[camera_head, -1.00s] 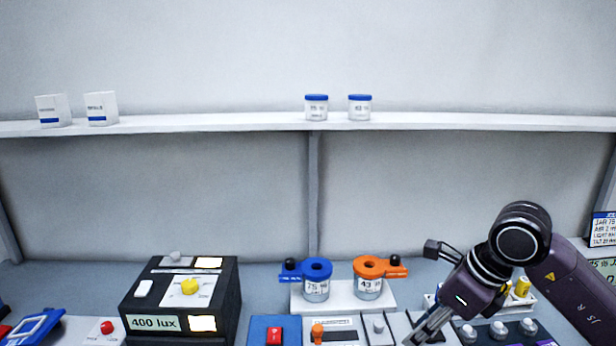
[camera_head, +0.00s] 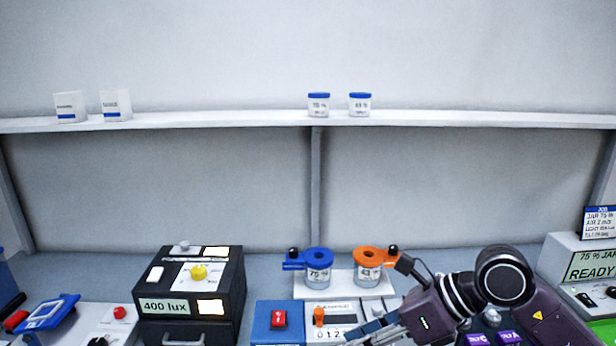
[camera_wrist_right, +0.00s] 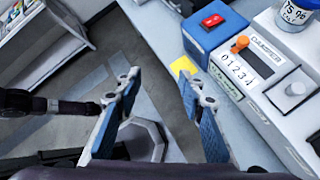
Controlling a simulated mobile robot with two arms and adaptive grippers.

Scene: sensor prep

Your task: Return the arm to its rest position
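My right arm comes in from the lower right in the head view. Below the fingers are the floor and the bench edge. My left gripper is not in view.
Blue-lidded (camera_head: 318,268) and orange-lidded (camera_head: 368,268) jars sit on a white stand behind. The 400 lux box (camera_head: 174,325) is left. A READY display (camera_head: 592,268) stands right.

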